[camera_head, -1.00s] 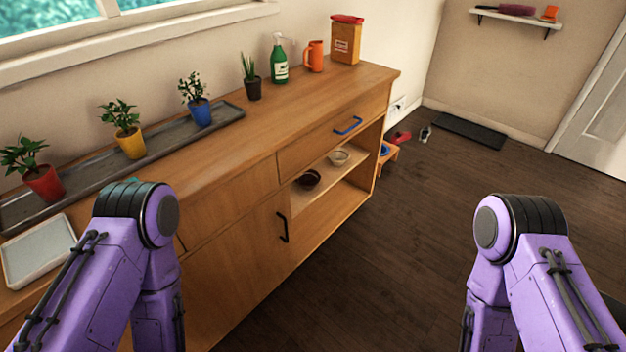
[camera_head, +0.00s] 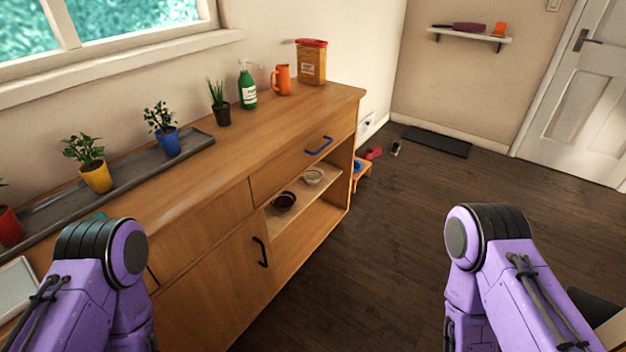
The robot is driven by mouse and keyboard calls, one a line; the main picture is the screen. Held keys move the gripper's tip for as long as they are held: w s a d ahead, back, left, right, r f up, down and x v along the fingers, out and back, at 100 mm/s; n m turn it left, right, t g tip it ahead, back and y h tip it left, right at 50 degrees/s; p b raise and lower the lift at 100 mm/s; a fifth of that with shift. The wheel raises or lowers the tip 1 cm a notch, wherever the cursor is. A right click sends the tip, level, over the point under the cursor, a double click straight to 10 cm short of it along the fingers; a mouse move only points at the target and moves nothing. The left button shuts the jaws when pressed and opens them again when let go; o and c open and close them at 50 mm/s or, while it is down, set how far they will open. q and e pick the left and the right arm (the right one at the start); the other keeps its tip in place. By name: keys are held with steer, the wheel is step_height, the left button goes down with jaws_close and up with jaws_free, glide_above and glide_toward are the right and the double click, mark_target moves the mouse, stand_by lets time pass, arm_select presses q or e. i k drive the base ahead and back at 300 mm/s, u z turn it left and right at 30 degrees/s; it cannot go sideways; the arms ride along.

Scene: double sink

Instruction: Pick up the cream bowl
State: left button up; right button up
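The cream bowl (camera_head: 313,176) sits on the open shelf (camera_head: 300,206) of the wooden cabinet, below the drawer with the blue handle. A dark brown bowl (camera_head: 284,201) sits on the same shelf, nearer to me and to the left of the cream bowl. Both bowls look upright. My two purple arms show at the lower left and lower right, well short of the shelf. Both grippers are out of view.
The cabinet top (camera_head: 226,150) holds potted plants, a green bottle (camera_head: 247,86), an orange pitcher (camera_head: 282,80) and a box (camera_head: 311,64). A small wooden stool (camera_head: 362,177) stands beyond the cabinet's far end. The dark floor (camera_head: 400,230) right of the cabinet is mostly clear.

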mark_target(314, 175)
steer(key=z, duration=1.15)
steer(key=i, duration=4.65)
steer(key=u, duration=3.55)
steer(key=i, duration=0.55)
